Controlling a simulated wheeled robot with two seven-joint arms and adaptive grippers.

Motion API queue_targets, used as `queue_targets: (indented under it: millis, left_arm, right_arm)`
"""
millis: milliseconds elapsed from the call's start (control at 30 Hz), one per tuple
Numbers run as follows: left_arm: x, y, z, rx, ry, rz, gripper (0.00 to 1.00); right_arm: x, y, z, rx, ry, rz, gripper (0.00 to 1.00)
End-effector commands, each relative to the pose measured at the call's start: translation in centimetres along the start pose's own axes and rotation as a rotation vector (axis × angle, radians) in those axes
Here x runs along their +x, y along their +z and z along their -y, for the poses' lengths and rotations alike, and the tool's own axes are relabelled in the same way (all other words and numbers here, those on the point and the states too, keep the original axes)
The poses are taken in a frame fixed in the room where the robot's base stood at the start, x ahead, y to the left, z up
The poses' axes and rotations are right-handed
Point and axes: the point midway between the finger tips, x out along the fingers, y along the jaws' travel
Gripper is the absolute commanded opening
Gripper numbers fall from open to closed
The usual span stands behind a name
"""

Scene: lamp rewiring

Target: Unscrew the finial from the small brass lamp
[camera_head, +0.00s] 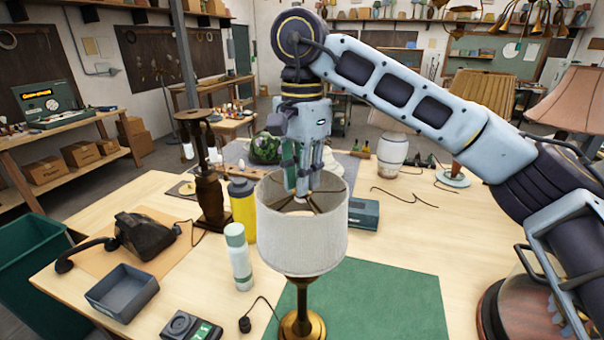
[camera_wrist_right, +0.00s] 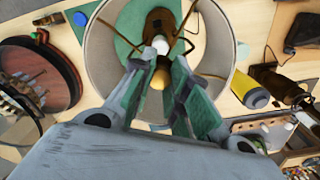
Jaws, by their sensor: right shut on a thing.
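The small brass lamp stands upright on a green mat (camera_head: 390,300), with its brass base (camera_head: 302,326) and off-white drum shade (camera_head: 303,240) in the head view. My right gripper (camera_head: 302,192) points down into the open top of the shade. In the right wrist view, its green-padded fingers are shut on the small brass finial (camera_wrist_right: 160,79) at the centre of the shade (camera_wrist_right: 105,45). A white bulb (camera_wrist_right: 160,45) and the thin spokes show beside it. The finial is hidden by the fingers in the head view. My left gripper is not in view.
Left of the lamp stand a white-green bottle (camera_head: 239,262), a yellow flask (camera_head: 243,208) and a dark wooden lamp stem (camera_head: 209,200). A grey tray (camera_head: 122,293) and a black telephone (camera_head: 146,236) lie further left. A teal box (camera_head: 363,214) sits behind the shade.

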Motion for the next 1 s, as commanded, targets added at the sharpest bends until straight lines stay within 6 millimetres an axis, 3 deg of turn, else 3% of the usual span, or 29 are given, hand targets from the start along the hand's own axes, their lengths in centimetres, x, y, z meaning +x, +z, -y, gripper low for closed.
queue_targets:
  millis: [367,1000]
  left_arm:
    - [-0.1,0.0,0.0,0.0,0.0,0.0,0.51]
    - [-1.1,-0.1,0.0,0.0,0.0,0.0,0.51]
  right_arm:
    - [-0.1,0.0,0.0,-0.039,-0.001,0.001,0.0]
    - [-0.1,0.0,0.0,-0.409,0.0,0.001,0.0]
